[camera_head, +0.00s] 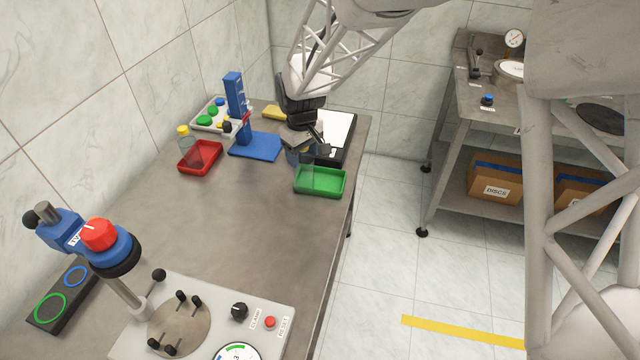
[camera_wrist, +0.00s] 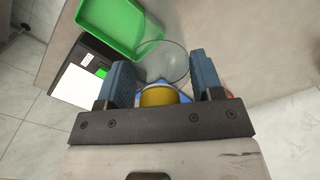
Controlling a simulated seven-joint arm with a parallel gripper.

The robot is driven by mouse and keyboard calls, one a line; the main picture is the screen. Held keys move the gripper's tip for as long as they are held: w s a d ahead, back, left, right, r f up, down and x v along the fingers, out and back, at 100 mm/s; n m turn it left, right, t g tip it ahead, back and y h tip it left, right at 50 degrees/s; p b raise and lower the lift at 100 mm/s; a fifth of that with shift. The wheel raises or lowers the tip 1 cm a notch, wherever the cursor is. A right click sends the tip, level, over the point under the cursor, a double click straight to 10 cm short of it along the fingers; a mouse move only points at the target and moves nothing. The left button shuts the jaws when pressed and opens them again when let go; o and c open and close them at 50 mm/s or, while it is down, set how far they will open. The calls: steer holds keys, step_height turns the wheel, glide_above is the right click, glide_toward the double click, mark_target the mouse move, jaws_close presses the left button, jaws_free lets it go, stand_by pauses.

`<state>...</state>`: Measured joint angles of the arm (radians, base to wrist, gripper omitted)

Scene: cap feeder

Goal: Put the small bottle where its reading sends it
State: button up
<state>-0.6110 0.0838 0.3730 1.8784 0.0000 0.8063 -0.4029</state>
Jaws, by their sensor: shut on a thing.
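My gripper (camera_head: 305,152) is above the far part of the bench, near the green tray. In the wrist view its two blue fingers (camera_wrist: 162,85) are shut on a clear bottle (camera_wrist: 168,62) by its yellow top (camera_wrist: 158,97). In the head view the held bottle is mostly hidden or too faint to make out. A green tray (camera_head: 321,192) and a red tray (camera_head: 187,170) stand on the bench.
Another clear bottle with a yellow cap (camera_head: 183,131) stands behind the red tray. A blue stand (camera_head: 255,147) is between the trays, with a grey holder of coloured caps (camera_head: 205,128) behind. A control panel (camera_head: 200,320) fills the front. The bench middle is clear.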

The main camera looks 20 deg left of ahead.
steer(key=s+d, duration=0.6)
steer(key=d, duration=0.1)
steer(key=shift+d+f, duration=0.15)
steer(key=shift+f, duration=0.2)
steer(key=shift+w, duration=0.1)
steer(key=w+a+f, duration=0.1)
steer(key=w+a, duration=0.7)
steer(key=w, duration=0.5)
steer(key=shift+w+a+f, duration=0.2)
steer(key=shift+a+f, duration=0.05)
steer(key=shift+f, duration=0.1)
steer(key=shift+f, duration=1.8)
steer(key=o, duration=1.5)
